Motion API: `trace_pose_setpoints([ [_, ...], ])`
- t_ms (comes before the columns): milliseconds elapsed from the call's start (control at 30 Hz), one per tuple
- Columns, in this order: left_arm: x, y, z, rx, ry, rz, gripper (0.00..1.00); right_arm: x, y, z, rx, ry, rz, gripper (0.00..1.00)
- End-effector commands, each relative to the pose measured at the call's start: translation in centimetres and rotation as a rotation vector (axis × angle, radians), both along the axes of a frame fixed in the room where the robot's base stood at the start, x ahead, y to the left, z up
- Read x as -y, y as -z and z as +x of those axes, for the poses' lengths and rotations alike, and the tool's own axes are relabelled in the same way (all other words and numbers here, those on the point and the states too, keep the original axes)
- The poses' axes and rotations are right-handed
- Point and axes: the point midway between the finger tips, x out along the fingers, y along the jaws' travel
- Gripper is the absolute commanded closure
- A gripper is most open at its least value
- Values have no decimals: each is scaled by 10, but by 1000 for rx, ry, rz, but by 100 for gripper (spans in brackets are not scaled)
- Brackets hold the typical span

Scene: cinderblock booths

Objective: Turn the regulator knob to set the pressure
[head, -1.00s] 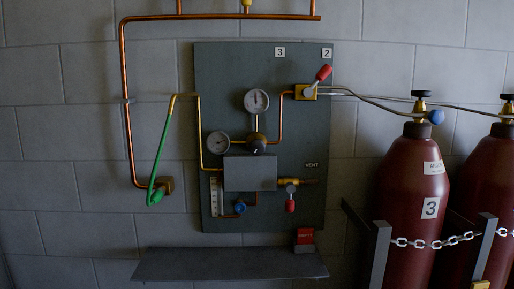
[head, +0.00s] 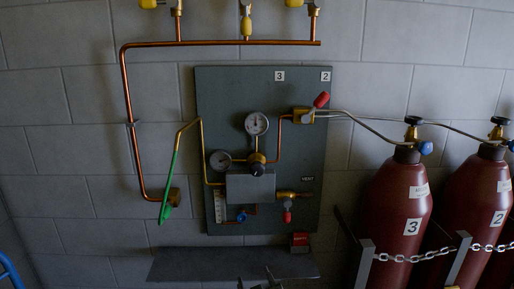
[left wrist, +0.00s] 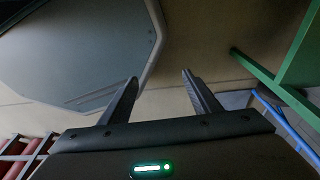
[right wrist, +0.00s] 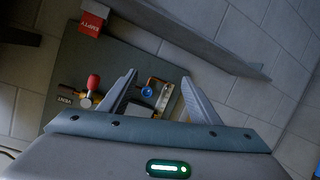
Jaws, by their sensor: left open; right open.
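The black regulator knob (head: 257,169) is on the grey wall panel (head: 215,95), below a round gauge (head: 256,124) and right of a second gauge (head: 220,160). A grey box (head: 250,187) sits just under the knob. My left gripper (left wrist: 159,77) is open and empty in the left wrist view, and not seen in the head view.
A shelf (head: 200,264) juts out under the panel. Red-handled valves (head: 321,99) and a small blue knob (head: 241,216) sit near the regulator. Dark red cylinders (head: 392,205) stand right behind a chain (head: 410,256).

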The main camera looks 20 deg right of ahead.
Motion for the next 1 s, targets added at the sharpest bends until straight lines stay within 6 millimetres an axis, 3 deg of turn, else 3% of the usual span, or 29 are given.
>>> trace_pose_setpoints([
  [33, -4, -22, -11, -20, 1, 6, 43, 2, -68, 9, 64, 20, 2, 43],
  [100, -8, -32, -24, -41, 1, 12, 43, 6, -128, 14, 133, 51, 8, 43],
  [200, -12, -44, -39, -66, 2, 19, 43, 11, -198, 15, 217, 89, 19, 43],
  [333, -16, -52, -53, -89, 2, 25, 43, 16, -254, 12, 291, 122, 35, 43],
  [500, -18, -54, -59, -98, 2, 28, 43, 19, -278, 9, 326, 140, 45, 43],
  [1000, -18, -53, -59, -98, 2, 28, 43, 19, -277, 8, 325, 140, 44, 43],
])
